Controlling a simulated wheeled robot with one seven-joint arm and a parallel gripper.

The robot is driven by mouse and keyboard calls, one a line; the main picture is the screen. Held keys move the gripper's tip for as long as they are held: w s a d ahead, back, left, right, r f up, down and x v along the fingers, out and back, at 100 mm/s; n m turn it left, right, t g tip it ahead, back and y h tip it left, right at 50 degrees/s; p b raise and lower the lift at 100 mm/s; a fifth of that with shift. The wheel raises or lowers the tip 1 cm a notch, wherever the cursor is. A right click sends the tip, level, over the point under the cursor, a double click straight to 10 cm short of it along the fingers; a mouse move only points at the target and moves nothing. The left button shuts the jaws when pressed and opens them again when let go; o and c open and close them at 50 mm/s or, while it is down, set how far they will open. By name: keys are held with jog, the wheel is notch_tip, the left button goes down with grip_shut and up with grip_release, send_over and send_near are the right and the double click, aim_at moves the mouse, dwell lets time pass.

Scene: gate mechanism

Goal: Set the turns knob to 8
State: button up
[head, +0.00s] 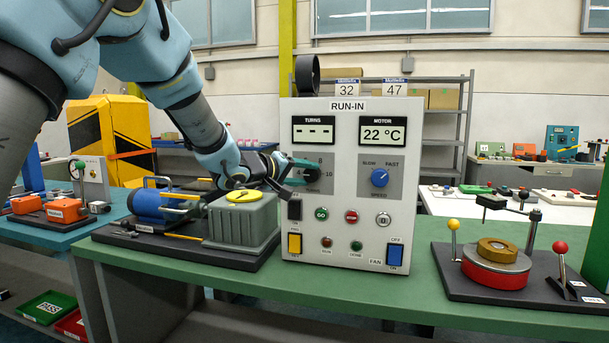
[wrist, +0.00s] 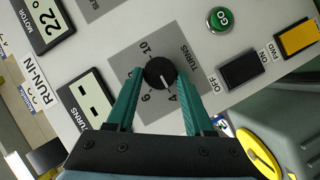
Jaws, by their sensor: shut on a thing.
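The black turns knob (wrist: 160,73) sits on a grey plate of the panel, with 4, 6 and 10 readable around it in the wrist view. Its white mark seems to point toward 4. The 8 is not visible there, likely behind a finger. My gripper (wrist: 160,72) has one teal finger on each side of the knob and is shut on it. In the head view my gripper (head: 302,170) reaches the panel from the left and partly covers the knob (head: 311,175). The turns display (head: 314,130) shows dashes.
The run-in panel (head: 345,230) stands on a green bench (head: 330,295). It also carries the blue speed knob (head: 380,177), the green GO button (head: 321,214) and several switches. A grey box with a yellow disc (head: 243,220) stands close left, below my arm.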

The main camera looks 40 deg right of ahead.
grip_shut()
